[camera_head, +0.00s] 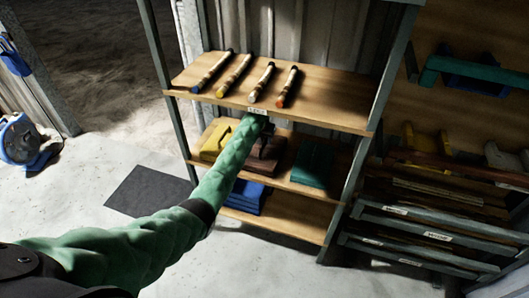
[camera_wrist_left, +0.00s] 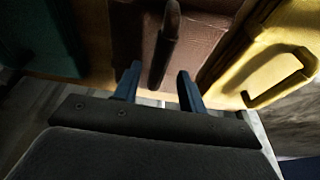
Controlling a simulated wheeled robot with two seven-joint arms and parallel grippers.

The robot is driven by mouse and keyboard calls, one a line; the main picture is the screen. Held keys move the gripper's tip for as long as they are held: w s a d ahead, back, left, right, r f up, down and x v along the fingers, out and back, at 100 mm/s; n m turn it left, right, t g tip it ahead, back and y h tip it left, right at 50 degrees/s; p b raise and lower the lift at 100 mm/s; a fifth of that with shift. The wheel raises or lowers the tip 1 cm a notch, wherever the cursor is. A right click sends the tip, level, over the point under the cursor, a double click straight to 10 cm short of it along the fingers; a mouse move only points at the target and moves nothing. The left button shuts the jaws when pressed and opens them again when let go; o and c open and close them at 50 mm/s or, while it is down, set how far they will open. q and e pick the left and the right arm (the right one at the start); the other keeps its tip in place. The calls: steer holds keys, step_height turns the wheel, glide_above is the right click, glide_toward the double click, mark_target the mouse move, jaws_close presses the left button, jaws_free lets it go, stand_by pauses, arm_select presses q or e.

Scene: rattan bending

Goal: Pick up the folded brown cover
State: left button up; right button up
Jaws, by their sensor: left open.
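The folded brown cover (camera_head: 262,165) lies on the middle shelf between a yellow and a green one. In the left wrist view the brown cover (camera_wrist_left: 205,32) fills the upper middle, and its dark handle (camera_wrist_left: 165,45) stands out toward me. My left gripper (camera_wrist_left: 158,84) is open, with its two blue-grey fingers apart and the handle's near end between them in the picture. I cannot tell whether they touch it. In the head view the left gripper (camera_head: 267,130) is at the cover's upper side and hides part of it. My right gripper is not in view.
A yellow folded cover (camera_head: 217,140) and a green one (camera_head: 313,164) flank the brown one closely. Blue covers (camera_head: 246,196) lie on the shelf below. The upper shelf (camera_head: 335,101) with several rods overhangs the space. A rack (camera_head: 420,232) stands at the right.

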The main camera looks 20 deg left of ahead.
mark_target(265, 142)
arm_select(q)
steer(key=p+x, duration=0.1)
steer(key=x, duration=0.2)
steer(key=shift+w+f, duration=0.1)
steer(key=shift+f, duration=0.15)
steer(key=shift+w+f, duration=0.15)
steer(key=shift+f, duration=0.45)
jaws_close()
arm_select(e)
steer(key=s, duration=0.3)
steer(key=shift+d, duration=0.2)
